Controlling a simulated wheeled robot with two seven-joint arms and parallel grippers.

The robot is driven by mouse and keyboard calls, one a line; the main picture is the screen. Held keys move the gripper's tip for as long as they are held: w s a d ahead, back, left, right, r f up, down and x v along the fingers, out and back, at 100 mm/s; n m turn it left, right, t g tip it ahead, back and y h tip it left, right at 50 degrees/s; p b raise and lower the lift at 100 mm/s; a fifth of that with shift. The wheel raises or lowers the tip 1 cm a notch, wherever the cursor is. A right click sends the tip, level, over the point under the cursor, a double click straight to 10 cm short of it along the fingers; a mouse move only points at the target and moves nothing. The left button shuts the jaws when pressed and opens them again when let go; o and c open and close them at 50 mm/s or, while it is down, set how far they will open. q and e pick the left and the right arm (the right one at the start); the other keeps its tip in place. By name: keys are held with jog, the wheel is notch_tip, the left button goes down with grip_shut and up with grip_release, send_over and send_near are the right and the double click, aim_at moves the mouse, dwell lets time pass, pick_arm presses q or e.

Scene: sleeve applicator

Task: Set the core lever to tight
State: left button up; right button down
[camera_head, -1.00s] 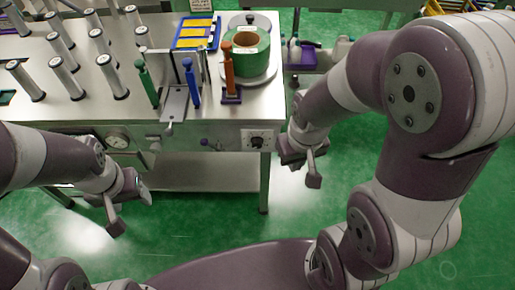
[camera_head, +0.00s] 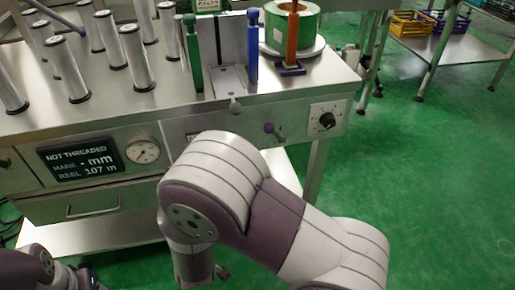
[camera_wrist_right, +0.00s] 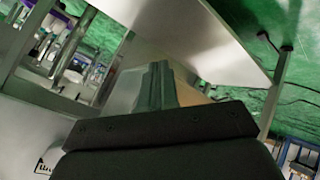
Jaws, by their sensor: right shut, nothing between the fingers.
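A small purple-knobbed lever (camera_head: 273,130) sits on the bench's front panel, right of the round gauge; I cannot read a setting on it. A black rotary knob (camera_head: 326,120) on a white plate is further right. My right arm crosses the head view in front of the panel, below the lever. My right gripper (camera_head: 222,272) is mostly hidden under its own wrist, low in front of the bench. In the right wrist view its fingers (camera_wrist_right: 163,85) are together and empty. My left gripper (camera_head: 88,278) is at the bottom left, cut off and dark.
The metal bench (camera_head: 130,110) carries several upright silver posts, a green post (camera_head: 192,60), a blue post (camera_head: 253,50), an orange post (camera_head: 292,35) and a green reel (camera_head: 310,30). A display (camera_head: 80,157) reads "NOT THREADED".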

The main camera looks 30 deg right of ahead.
aim_at(275, 133)
jog(key=s+d+r+n+t+h, duration=0.3)
jog(key=d+r+n+t+h, duration=0.25)
jog(key=d+r+h, duration=0.55)
jog(key=w+d+r+h+b, duration=0.2)
jog(key=w+d+r+b, duration=0.2)
jog(key=w+d+r, duration=0.2)
jog(key=d+n, duration=0.1)
jog(key=d, duration=0.1)
jog(key=shift+w+d+r+b, duration=0.25)
jog(key=shift+d+r+b, duration=0.1)
jog(key=shift+d+r, duration=0.05)
jog(key=shift+g, duration=0.25)
